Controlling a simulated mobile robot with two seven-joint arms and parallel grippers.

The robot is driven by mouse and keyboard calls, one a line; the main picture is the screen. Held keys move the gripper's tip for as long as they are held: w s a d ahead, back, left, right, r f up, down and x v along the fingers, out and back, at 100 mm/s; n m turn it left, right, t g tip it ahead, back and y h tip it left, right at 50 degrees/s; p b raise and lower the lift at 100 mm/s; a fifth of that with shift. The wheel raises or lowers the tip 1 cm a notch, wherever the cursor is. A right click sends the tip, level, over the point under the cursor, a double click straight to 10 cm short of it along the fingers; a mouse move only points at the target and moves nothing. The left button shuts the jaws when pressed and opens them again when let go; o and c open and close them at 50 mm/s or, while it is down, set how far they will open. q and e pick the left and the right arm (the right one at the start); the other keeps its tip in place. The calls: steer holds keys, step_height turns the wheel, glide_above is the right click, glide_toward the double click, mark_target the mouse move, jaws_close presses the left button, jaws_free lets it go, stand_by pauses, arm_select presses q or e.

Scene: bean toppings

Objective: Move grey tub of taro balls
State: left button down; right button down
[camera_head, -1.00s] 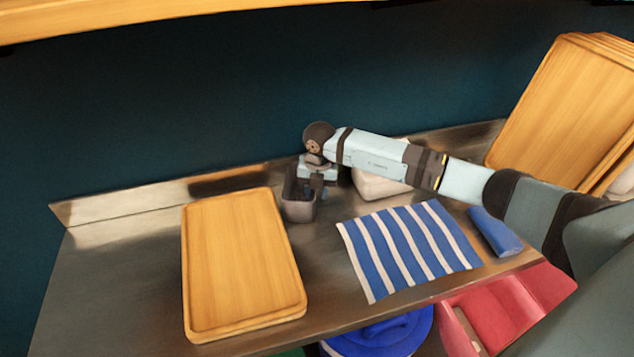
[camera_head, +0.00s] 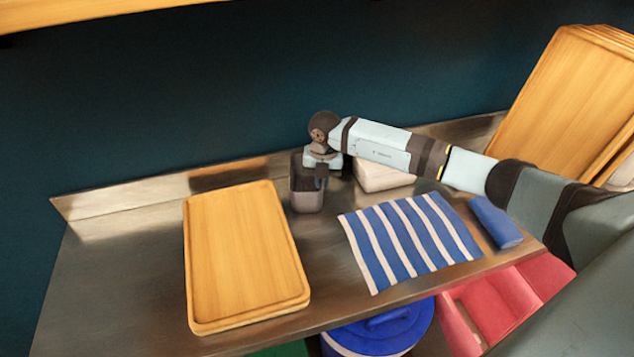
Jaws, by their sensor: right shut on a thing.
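The grey tub (camera_head: 306,201) stands upright at the back of the metal counter, between the wooden board and the striped cloth. Its contents are too dark and too hidden to make out. My right gripper (camera_head: 321,180) points down at the tub's right side and is shut on it, seemingly at the rim. The fingers partly cover the tub. I cannot tell whether the tub touches the counter. My left gripper is not in view.
A wooden board (camera_head: 245,258) lies left of the tub. A white container (camera_head: 383,176) sits just behind and right of it, partly under my arm. A blue-and-white striped cloth (camera_head: 410,240) and a blue rolled cloth (camera_head: 495,222) lie to the right. The counter's left end (camera_head: 110,275) is clear.

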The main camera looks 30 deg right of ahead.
steer(key=c, duration=1.5)
jaws_free()
steer(key=shift+w+d+r, duration=0.15)
steer(key=shift+w+r, duration=0.05)
steer(key=shift+w, duration=0.1)
steer(key=o, duration=0.3)
steer(key=shift+f, duration=0.1)
steer(key=shift+s+d+r+b, duration=0.15)
steer(key=shift+r+b, duration=0.1)
steer(key=shift+r, duration=3.25)
steer(key=shift+s+d+r+b, duration=0.1)
steer(key=shift+r+b, duration=0.15)
steer(key=shift+r, duration=3.2)
steer(key=shift+f, duration=0.1)
